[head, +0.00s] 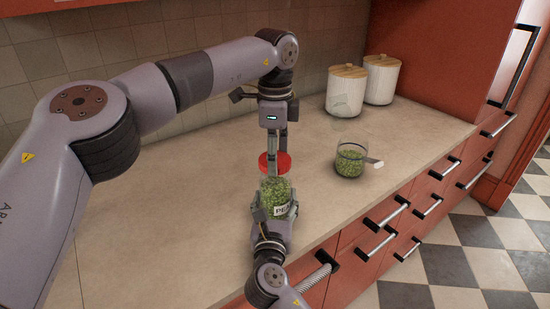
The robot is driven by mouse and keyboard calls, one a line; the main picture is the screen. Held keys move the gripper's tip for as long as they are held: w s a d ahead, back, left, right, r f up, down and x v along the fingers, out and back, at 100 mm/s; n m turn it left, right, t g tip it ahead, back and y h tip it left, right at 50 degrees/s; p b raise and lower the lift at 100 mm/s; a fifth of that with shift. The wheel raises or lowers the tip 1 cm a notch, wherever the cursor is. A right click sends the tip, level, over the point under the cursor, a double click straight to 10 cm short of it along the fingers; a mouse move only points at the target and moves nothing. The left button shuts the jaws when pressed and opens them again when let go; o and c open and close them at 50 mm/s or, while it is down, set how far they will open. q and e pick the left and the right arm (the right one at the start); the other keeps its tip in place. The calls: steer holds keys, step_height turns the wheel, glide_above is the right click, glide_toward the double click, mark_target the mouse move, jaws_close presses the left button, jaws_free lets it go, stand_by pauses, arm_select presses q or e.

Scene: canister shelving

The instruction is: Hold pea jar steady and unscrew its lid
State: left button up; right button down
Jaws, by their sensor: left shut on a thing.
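The pea jar (275,192) is clear glass filled with green peas, with a white label low on its side. It is upright near the counter's front edge. My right gripper (272,212) comes from below in the picture, with a finger on each side of the jar's lower part. The red lid (272,168) is at the top of the jar. I cannot tell whether it touches the rim or sits just above it. My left gripper (277,152) points down from above and is shut on the lid. Its fingertips are partly hidden.
An open glass bowl (349,164) of peas stands to the right, with a white handle (375,163) beside it. Two white canisters (346,92) (381,80) with wooden lids stand at the back. The counter (165,210) is clear on the left. Drawers with bar handles line the front.

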arm_select(q)
steer(key=shift+r, duration=0.1)
steer(key=shift+r, duration=2)
arm_select(e)
steer(key=shift+c, duration=1.9)
jaws_free()
steer(key=shift+s, duration=0.1)
